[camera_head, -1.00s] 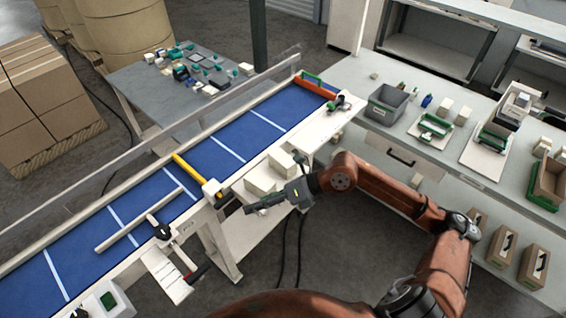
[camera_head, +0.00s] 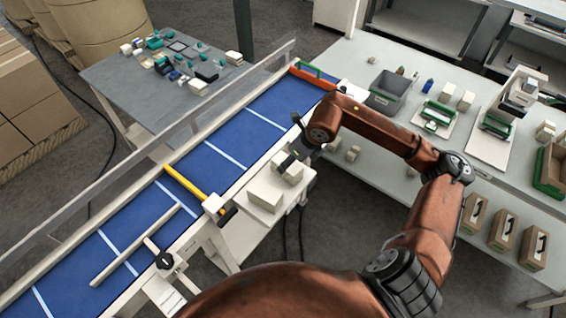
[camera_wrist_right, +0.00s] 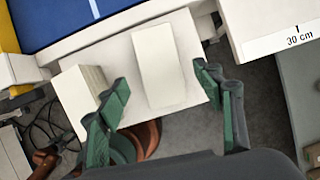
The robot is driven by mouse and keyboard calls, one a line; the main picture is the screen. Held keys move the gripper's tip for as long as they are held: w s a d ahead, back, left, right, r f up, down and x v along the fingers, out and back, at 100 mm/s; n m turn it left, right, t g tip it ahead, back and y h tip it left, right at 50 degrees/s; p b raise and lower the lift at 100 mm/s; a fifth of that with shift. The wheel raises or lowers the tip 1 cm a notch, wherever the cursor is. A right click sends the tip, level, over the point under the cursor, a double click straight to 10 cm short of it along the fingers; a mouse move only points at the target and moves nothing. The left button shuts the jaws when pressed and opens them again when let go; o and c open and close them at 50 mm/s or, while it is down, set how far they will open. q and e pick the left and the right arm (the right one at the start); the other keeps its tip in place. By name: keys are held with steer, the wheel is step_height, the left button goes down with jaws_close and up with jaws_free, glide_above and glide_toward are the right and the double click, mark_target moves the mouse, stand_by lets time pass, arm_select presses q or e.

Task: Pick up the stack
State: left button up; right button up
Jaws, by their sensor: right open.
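A cream, block-shaped stack (camera_head: 292,173) sits on the white side shelf (camera_head: 246,228) beside the conveyor. A second cream stack (camera_head: 265,198) sits nearer on the same shelf. My right gripper (camera_head: 290,157) is above the farther stack and partly hides it. In the right wrist view, my right gripper (camera_wrist_right: 163,82) has its green fingers spread wide and empty. One stack (camera_wrist_right: 166,58) lies between and beyond the fingertips, with visible gaps on both sides. The other stack (camera_wrist_right: 78,102) stands to the left, just outside the left finger. My left gripper is not in view.
The blue conveyor (camera_head: 205,158) with a yellow bar (camera_head: 193,184) runs along the shelf's left side. A grey workbench (camera_head: 400,148) with a grey bin (camera_head: 389,92) stands to the right. A ruler label marked 30 cm (camera_wrist_right: 285,40) shows at its edge.

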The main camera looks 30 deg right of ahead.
steer(key=p+x, duration=0.1)
steer(key=x, duration=0.2)
steer(key=shift+s+d+f, duration=0.1)
steer(key=shift+s+f, duration=0.05)
steer(key=shift+f, duration=0.15)
steer(key=x, duration=0.2)
steer(key=shift+w+f, duration=0.25)
steer(key=shift+f, duration=0.25)
steer(key=c, duration=0.8)
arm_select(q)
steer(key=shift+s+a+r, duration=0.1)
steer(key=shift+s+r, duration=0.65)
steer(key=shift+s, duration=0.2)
arm_select(e)
steer(key=shift+w, duration=0.1)
steer(key=c, duration=0.5)
